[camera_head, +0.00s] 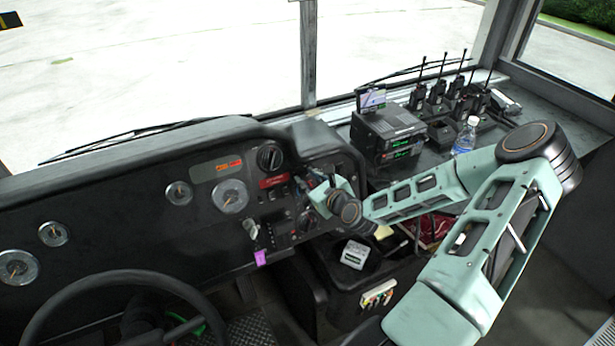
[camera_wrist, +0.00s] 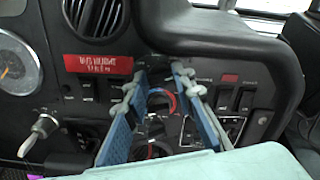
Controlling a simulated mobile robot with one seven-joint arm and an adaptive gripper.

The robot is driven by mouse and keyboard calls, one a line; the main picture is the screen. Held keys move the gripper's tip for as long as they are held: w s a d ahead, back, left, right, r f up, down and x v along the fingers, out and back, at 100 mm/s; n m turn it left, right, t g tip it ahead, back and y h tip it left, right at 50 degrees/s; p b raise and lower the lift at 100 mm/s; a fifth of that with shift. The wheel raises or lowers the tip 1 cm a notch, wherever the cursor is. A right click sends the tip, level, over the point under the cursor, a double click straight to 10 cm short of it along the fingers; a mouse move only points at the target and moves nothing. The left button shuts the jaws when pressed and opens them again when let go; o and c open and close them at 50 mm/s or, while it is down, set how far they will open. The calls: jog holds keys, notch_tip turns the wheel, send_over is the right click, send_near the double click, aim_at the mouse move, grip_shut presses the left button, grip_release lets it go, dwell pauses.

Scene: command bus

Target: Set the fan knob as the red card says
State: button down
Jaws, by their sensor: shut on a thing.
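The red card (camera_wrist: 98,65) is fixed on the dark dashboard, left of my gripper in the wrist view. Its pale lettering is too blurred to read surely. It also shows in the head view (camera_head: 275,182). My gripper (camera_wrist: 160,80) reaches the control panel, its two blue-sided fingers shut on a dark round knob (camera_wrist: 158,99) with a red and blue arc around it. Another round knob (camera_wrist: 154,150) sits lower, partly hidden by my gripper. I cannot read which of them is marked for the fan. In the head view, my gripper (camera_head: 312,186) hides most of this panel.
Rocker switches (camera_wrist: 236,98) flank the knobs, and a key (camera_wrist: 40,132) sticks out at left. A round vent (camera_head: 269,156) is above the card. The steering wheel (camera_head: 115,290) is at lower left. Radios and a bottle (camera_head: 465,137) stand at right.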

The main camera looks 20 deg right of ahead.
jog(key=shift+m, duration=0.4)
jog(key=c, duration=1.6)
grip_release()
jog(key=v, duration=1.2)
